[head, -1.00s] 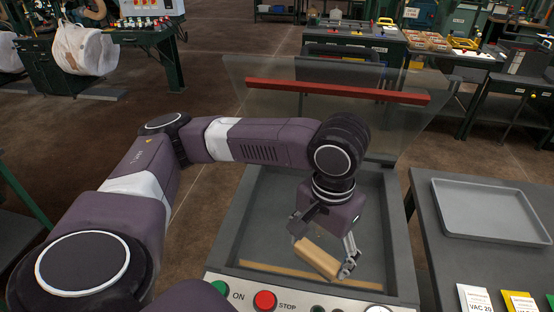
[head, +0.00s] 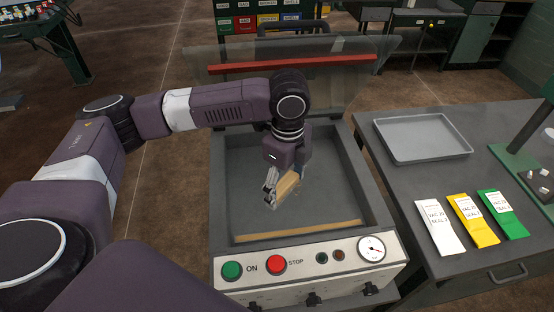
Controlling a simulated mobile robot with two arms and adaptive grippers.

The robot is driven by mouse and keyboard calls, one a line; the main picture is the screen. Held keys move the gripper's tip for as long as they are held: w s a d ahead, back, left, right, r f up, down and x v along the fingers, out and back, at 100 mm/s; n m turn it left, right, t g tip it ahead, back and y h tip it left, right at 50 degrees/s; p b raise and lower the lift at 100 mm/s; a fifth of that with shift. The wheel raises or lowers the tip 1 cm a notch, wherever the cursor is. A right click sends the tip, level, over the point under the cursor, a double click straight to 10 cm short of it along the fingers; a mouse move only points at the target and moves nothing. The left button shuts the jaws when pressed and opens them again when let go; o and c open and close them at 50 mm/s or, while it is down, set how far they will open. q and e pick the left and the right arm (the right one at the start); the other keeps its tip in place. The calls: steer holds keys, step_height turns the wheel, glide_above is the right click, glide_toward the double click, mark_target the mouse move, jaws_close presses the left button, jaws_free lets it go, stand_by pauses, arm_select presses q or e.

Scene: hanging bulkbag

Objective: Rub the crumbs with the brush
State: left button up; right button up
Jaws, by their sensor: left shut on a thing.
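My left gripper (head: 283,188) reaches down into a grey open-topped chamber (head: 226,178) and is shut on a tan wooden block, the brush (head: 287,184). The brush is tilted, over the middle of the chamber floor; whether it touches the floor I cannot tell. Any bristles are hidden. Small faint specks, perhaps crumbs, lie near the brush but are too small to make out clearly. My right gripper is not in view.
A tan bar (head: 297,232) runs along the chamber's front. The clear lid with a red bar (head: 290,64) stands raised behind. The front panel has a green button (head: 232,271), red button (head: 277,264) and gauge (head: 371,249). A grey tray (head: 422,138) and white, yellow and green packets (head: 470,218) lie on the right table.

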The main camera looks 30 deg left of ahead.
arm_select(q)
steer(key=w+a+f+m+p, duration=0.2)
steer(key=w+a+m+p, duration=0.35)
steer(key=m, duration=1.15)
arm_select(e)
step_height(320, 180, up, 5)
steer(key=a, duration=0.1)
arm_select(q)
steer(key=shift+m, duration=0.4)
steer(key=f+b, duration=0.4)
steer(key=b, duration=0.1)
steer(key=f+b, duration=0.2)
steer(key=b, duration=0.1)
steer(key=shift+w+a+f, duration=0.1)
steer(key=shift+w+f, duration=0.1)
steer(key=shift+w, duration=0.2)
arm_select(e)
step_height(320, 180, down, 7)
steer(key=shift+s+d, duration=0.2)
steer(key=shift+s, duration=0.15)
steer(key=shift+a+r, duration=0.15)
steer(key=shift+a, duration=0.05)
arm_select(q)
steer(key=shift+f, duration=0.95)
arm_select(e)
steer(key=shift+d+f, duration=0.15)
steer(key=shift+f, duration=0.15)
